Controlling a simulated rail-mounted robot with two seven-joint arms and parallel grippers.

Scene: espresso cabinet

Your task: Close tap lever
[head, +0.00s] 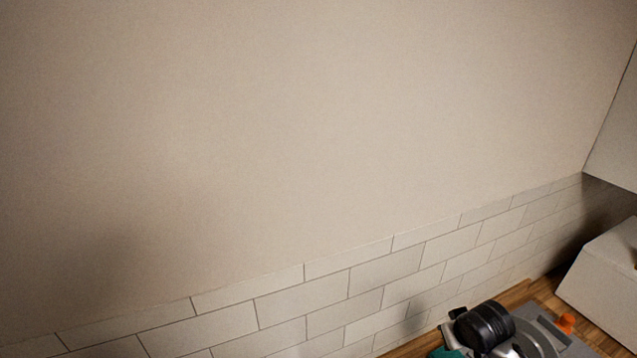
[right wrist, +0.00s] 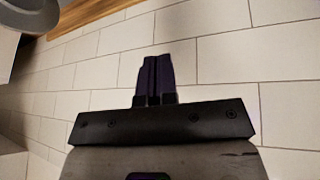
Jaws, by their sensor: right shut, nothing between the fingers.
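No tap or tap lever can be made out in either view. My right gripper (right wrist: 156,62) shows in the right wrist view, its two dark fingers shut together with nothing between them. It is in front of a pale tiled surface (right wrist: 215,45); I cannot tell how far off that is. Neither of my grippers shows in the head view, and my left gripper is in no view.
The head view is mostly bare beige wall (head: 280,130) above white tiles (head: 285,300). At lower right, a black and teal tool-like object (head: 485,326) and a small orange part (head: 566,322) are by a wooden counter (head: 515,296). A pale box-like thing (head: 605,285) stands right of them.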

